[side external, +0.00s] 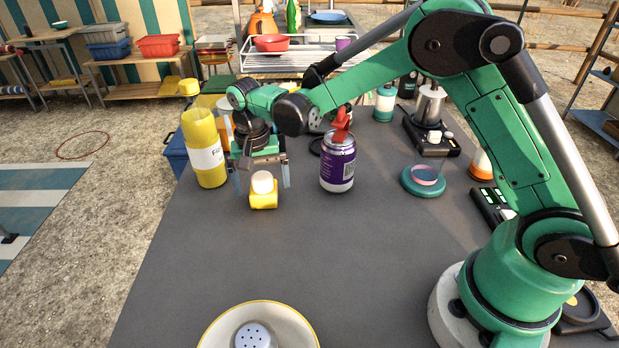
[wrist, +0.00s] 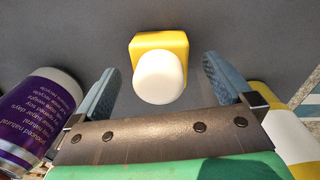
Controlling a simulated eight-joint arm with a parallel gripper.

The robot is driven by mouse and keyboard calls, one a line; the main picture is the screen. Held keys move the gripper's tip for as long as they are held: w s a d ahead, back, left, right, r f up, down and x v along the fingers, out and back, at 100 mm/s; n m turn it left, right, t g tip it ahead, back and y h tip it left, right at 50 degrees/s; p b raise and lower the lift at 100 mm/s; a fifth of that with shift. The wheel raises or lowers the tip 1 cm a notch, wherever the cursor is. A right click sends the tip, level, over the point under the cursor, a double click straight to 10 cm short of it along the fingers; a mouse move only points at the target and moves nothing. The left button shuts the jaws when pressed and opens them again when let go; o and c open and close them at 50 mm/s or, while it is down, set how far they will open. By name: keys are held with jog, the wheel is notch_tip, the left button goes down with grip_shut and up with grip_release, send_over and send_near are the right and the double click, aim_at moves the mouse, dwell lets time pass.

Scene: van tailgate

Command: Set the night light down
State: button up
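The night light (side external: 263,196) has a yellow block base and a white rounded cap. It stands upright on the grey tabletop (side external: 300,240), left of the purple can (side external: 338,166). My gripper (side external: 262,186) is above and around it, with one finger on each side. In the wrist view the night light (wrist: 160,62) lies between the two blue-grey fingers of my gripper (wrist: 160,76). A clear gap shows on both sides, so the gripper is open and does not hold it. The light's underside is hidden.
A yellow cylinder with a white label (side external: 203,150) stands close on the left of my gripper. The purple can is close on the right. A teal round dish (side external: 423,181) is farther right, and a cream bowl (side external: 212,332) is at the front. The table between is clear.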

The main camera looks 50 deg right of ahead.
aim_at(257, 177)
jog(key=shift+r, duration=0.15)
notch_tip(257, 177, up, 11)
jog(key=s+d+n+t, duration=0.4)
jog(key=s+n+t, duration=0.3)
jog(key=s, duration=0.7)
jog(key=shift+d+t, duration=0.2)
jog(key=shift+t, duration=0.1)
dwell(0.9)
